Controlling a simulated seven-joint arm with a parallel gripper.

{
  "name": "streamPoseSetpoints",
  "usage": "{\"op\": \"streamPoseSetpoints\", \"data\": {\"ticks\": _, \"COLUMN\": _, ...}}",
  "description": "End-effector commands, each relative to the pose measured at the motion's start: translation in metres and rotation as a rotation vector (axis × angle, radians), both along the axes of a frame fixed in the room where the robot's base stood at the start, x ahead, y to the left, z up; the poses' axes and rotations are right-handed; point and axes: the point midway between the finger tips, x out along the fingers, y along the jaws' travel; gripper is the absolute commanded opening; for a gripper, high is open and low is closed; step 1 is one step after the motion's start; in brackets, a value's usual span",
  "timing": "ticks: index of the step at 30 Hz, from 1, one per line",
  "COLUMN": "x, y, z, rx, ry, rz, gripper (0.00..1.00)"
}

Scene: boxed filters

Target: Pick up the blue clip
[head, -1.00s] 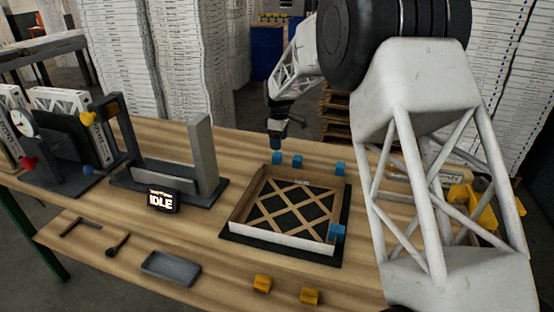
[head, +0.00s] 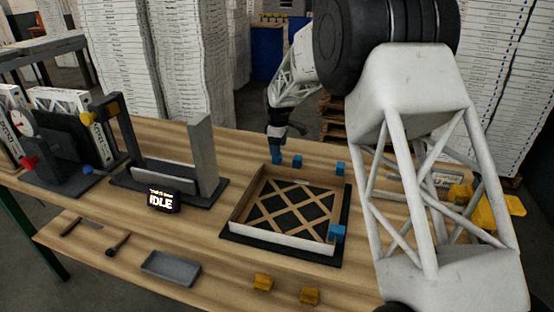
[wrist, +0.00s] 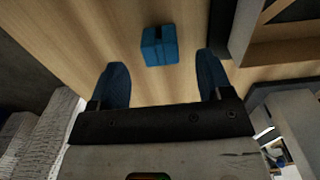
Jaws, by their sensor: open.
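Several blue clips are in the head view: one at the back left (head: 276,157), one just right of it (head: 297,160), one at the back right (head: 340,168), and one on the front right corner of the filter frame (head: 337,233). My gripper (head: 277,146) is right above the back left clip. In the wrist view, one blue clip (wrist: 160,45) stands on the wood, just ahead of the gap between my blue fingertips (wrist: 163,72). The fingers are open, apart and empty, one toward each side of the clip.
The filter frame (head: 290,244), with a wooden lattice, lies on a dark base in front of the blue clips. A grey tray (head: 170,268) and an IDLE display (head: 163,200) stand left.

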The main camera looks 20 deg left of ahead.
Motion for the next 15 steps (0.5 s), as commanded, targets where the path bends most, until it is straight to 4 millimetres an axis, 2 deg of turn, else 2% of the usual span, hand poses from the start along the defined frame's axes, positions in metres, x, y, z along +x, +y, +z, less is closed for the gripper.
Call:
{"op": "streamPoseSetpoints", "data": {"ticks": 8, "x": 0.000, "y": 0.000, "z": -0.008, "rx": -0.001, "ry": 0.001, "rz": 0.000, "gripper": 0.72}}
{"op": "streamPoseSetpoints", "data": {"ticks": 15, "x": 0.000, "y": 0.001, "z": -0.034, "rx": -0.001, "ry": 0.002, "rz": 0.000, "gripper": 0.72}}
